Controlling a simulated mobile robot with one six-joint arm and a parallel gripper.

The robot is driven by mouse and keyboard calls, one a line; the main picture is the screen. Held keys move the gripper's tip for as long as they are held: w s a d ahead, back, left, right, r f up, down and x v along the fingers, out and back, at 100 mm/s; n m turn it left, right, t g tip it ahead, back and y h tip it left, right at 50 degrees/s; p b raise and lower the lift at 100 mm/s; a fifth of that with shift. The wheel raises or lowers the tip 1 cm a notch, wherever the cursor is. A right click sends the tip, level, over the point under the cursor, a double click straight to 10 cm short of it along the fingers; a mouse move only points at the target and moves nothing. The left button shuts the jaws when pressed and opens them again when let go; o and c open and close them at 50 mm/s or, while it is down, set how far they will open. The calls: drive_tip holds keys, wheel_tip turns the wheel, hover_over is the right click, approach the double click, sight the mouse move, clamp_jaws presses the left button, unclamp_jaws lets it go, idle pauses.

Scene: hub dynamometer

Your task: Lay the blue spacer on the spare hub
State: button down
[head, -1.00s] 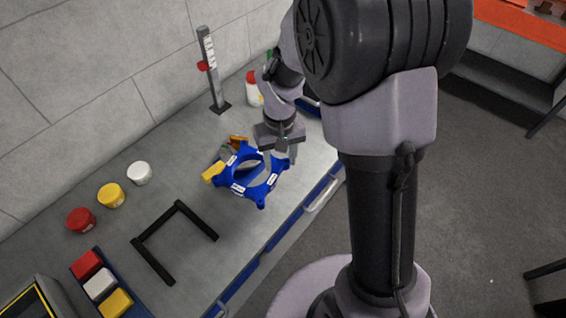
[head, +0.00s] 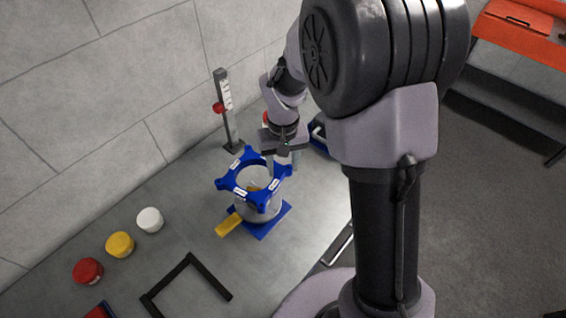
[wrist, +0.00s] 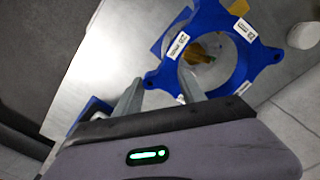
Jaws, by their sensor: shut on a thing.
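The blue spacer (head: 242,190) is a ring with several lobes and white labels. My gripper (head: 290,157) is shut on one lobe at its far right side. The wrist view shows the spacer (wrist: 251,85) extending away from the fingers of my gripper (wrist: 160,88). In the head view, a grey round hub (head: 267,212) on a blue base plate (head: 264,231) shows below the ring, which hides its top. The ring looks roughly level over it; I cannot tell if they touch. Something yellow-brown shows through the ring's opening.
A yellow block (head: 229,224) lies against the hub's base. A post with a red slider (head: 226,110) stands behind. White (head: 150,220), yellow (head: 119,244) and red (head: 87,271) jars and a black frame (head: 172,281) are at the left and front.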

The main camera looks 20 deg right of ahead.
drive_tip(key=shift+f+b, duration=4.15)
drive_tip(key=shift+f, duration=1.2)
drive_tip(key=c, duration=0.6)
unclamp_jaws()
drive_tip(key=shift+d, duration=0.1)
drive_tip(key=shift+r, duration=0.15)
